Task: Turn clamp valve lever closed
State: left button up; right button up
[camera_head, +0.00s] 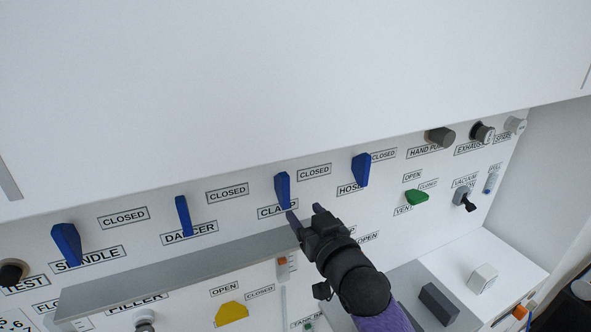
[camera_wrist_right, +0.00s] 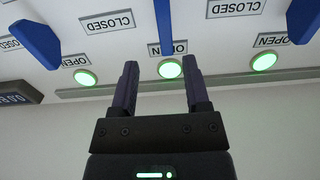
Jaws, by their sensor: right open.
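The clamp valve lever (camera_head: 282,187) is a blue handle on the white panel, standing roughly upright above the CLAMP label (camera_head: 277,212), which is partly covered. A CLOSED label (camera_head: 314,172) is to its right. My right gripper (camera_head: 304,212) is open just below the lever, its fingers pointing up at the panel. In the right wrist view, a blue lever (camera_wrist_right: 166,35) lies in line with the gap between the open fingers (camera_wrist_right: 160,68), beyond their tips. Its end is by an OPEN label and a lit green round light (camera_wrist_right: 170,68). My left gripper is out of view.
Similar blue levers stand at DANCER (camera_head: 183,215), SPINDLE (camera_head: 67,244) and HOSE (camera_head: 360,170). A green VENT lever (camera_head: 416,197) is further right. A grey ledge (camera_head: 180,271) juts out below the levers, left of my right gripper. A yellow handle (camera_head: 231,313) is below it.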

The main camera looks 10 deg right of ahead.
aim_at(287, 194)
jog(key=w, duration=0.3)
jog(key=w+a+b, duration=0.1)
jog(key=w, duration=0.2)
jog(key=w+a, duration=0.1)
jog(key=w, duration=0.2)
jog(key=shift+w+a, duration=0.15)
jog(key=shift+a, duration=0.1)
grip_shut()
